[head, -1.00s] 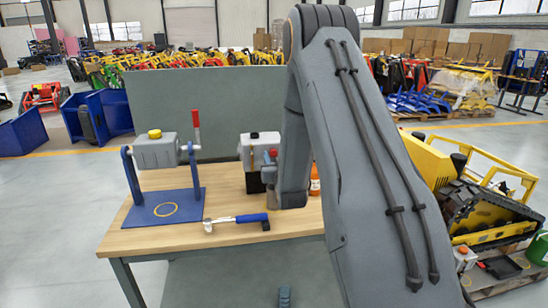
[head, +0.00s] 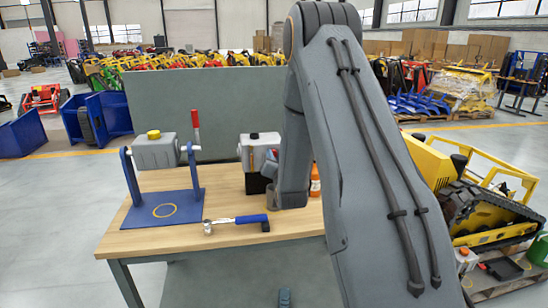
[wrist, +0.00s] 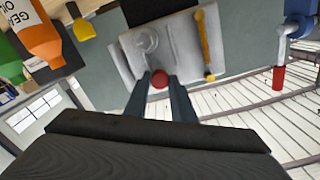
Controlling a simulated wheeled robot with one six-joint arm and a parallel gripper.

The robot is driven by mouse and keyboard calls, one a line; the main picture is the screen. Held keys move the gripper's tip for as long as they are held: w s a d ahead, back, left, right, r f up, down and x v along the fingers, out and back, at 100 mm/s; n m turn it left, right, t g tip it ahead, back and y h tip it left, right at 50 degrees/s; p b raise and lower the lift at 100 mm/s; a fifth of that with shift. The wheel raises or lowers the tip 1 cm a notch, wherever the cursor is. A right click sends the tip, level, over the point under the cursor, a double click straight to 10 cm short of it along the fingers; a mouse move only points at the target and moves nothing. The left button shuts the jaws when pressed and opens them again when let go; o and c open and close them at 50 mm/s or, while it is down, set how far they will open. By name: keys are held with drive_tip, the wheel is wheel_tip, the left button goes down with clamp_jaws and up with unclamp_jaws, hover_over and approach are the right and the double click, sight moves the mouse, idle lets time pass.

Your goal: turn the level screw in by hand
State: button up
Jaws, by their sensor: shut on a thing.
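The level screw (wrist: 159,79) shows as a small red round head between my fingertips, at the face of the grey gearbox (wrist: 183,36). My gripper (wrist: 160,86) is shut on it, one dark finger at each side. In the head view the same grey gearbox (head: 262,139) stands on the bench, and my arm covers its right side. The screw's red head is largely hidden there. How deep the screw sits cannot be told.
An orange gear oil bottle (wrist: 38,32) is at upper left in the wrist view. A wrench with a blue handle (head: 238,220) lies at the bench's front edge. A blue stand (head: 190,200) holds another grey housing (head: 156,152) at the left. The wooden bench top (head: 150,240) has free room in front.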

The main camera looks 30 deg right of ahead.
drive_tip(key=m, duration=0.4)
drive_tip(key=m+b, duration=0.1)
drive_tip(key=m, duration=0.8)
drive_tip(key=shift+f+b, duration=0.1)
drive_tip(key=shift+b, duration=0.25)
drive_tip(key=shift+m, duration=0.6)
drive_tip(key=m, duration=0.4)
drive_tip(key=shift+m+b, duration=0.3)
drive_tip(key=shift+m, duration=0.1)
drive_tip(key=m, duration=0.4)
drive_tip(key=shift+m, duration=0.4)
